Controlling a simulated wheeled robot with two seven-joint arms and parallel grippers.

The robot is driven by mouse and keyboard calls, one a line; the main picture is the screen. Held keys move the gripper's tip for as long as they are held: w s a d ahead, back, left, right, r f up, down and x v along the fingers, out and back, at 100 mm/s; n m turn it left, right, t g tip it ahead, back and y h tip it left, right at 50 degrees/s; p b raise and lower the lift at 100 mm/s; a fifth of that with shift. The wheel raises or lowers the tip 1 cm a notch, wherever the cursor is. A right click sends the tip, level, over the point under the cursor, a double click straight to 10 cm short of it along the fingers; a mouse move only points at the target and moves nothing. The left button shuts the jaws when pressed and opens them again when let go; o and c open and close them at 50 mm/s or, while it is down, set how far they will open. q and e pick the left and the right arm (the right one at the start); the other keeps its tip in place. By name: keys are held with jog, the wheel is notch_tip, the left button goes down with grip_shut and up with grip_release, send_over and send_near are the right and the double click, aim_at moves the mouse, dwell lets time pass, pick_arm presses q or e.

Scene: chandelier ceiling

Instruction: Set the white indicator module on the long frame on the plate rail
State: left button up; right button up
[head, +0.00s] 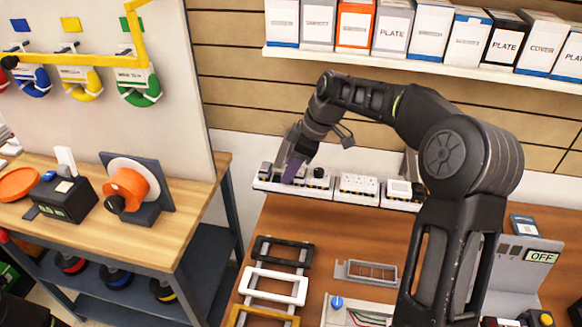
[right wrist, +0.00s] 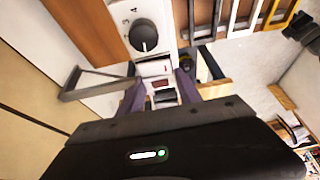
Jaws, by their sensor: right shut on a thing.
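My right gripper (head: 292,170) reaches down to the left end of the white module tray (head: 345,196) at the back of the table. In the right wrist view its purple fingers (right wrist: 160,92) are shut on a small white module (right wrist: 163,97) with a dark reddish window, apparently the indicator module. The fingers hide most of it in the head view, and I cannot tell if it is clear of the tray. My left gripper is not in view.
Black (head: 282,251), white (head: 273,286) and yellow (head: 262,316) cover frames lie on a rack at front left. A grey unit with an OFF display (head: 541,256) stands at right. Boxes fill the shelf (head: 420,64) above. A wooden side bench (head: 110,225) stands left.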

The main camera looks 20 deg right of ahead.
dwell(0.4)
jog(key=o, duration=1.4)
jog(key=shift+r+p, duration=1.95)
jog(key=shift+r, duration=1.05)
jog(key=shift+f, duration=0.1)
